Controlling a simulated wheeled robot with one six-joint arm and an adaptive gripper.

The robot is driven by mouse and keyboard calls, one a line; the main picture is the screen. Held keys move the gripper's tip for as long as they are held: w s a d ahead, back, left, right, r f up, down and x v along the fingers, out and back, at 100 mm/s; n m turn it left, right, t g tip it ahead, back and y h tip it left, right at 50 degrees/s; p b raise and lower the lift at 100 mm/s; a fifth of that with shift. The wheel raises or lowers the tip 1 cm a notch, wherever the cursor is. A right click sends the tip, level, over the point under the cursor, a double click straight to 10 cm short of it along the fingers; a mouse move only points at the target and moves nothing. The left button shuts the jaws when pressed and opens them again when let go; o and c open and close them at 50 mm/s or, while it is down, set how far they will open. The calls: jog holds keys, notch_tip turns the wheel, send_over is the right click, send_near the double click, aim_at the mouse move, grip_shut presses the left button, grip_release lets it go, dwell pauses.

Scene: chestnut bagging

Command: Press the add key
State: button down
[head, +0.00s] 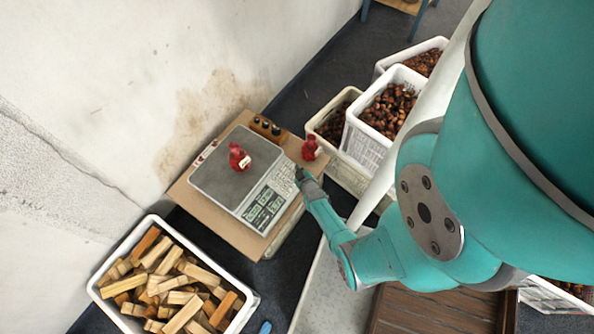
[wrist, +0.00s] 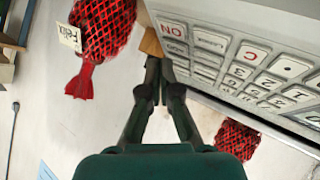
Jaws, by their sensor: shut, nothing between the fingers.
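The scale (head: 222,178) stands on a brown board, its key panel (head: 265,207) at the front right, beside a display. In the wrist view the keys (wrist: 212,42) fill the upper right. ON and C are legible; I cannot make out which is the add key. My gripper (head: 299,174) is shut and empty, near the right corner of the key panel. In the wrist view its fingertips (wrist: 160,76) are together by the panel's edge, near the ON key. I cannot tell whether they touch anything.
One red net bag (head: 238,156) sits on the scale's pan and another (head: 310,149) on the board (head: 190,200) behind my gripper. A small wooden block with dark knobs (head: 267,128) is behind the scale. Chestnut crates (head: 365,143) stand right, a wood-filled crate (head: 104,296) front left.

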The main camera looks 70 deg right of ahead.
jog(key=shift+f, duration=0.1)
dwell(0.7)
jog(key=shift+w+f, duration=0.1)
jog(key=shift+f, duration=0.2)
jog(key=shift+w+f, duration=0.15)
jog(key=shift+f, duration=0.15)
dwell(0.7)
dwell(0.3)
jog(key=shift+s+r, duration=0.25)
jog(key=shift+r, duration=0.45)
dwell(1.2)
